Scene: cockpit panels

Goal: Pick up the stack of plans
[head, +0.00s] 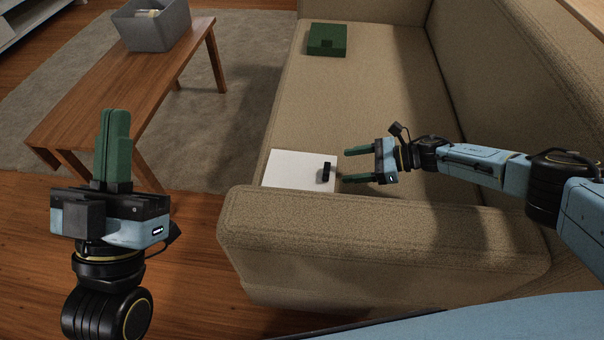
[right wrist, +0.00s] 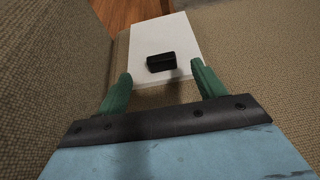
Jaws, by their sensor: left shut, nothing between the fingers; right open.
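The stack of plans (head: 292,169) appears as a flat white block lying on the sofa seat just behind the near armrest. A small black object (head: 326,172) sits on top of it near its right edge. My right gripper (head: 347,165) is open, its green fingers pointing left toward the stack's right edge. In the right wrist view the white stack (right wrist: 165,35) lies ahead of the two fingers (right wrist: 160,87), with the black object (right wrist: 161,62) between and beyond their tips. My left gripper (head: 116,113) is shut and empty, pointing up, left of the sofa.
A beige sofa (head: 370,90) fills the right, with its armrest (head: 380,230) in front of the stack. A green box (head: 327,40) lies farther back on the seat. A wooden table (head: 110,90) with a grey bin (head: 150,30) stands at upper left. The middle seat is clear.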

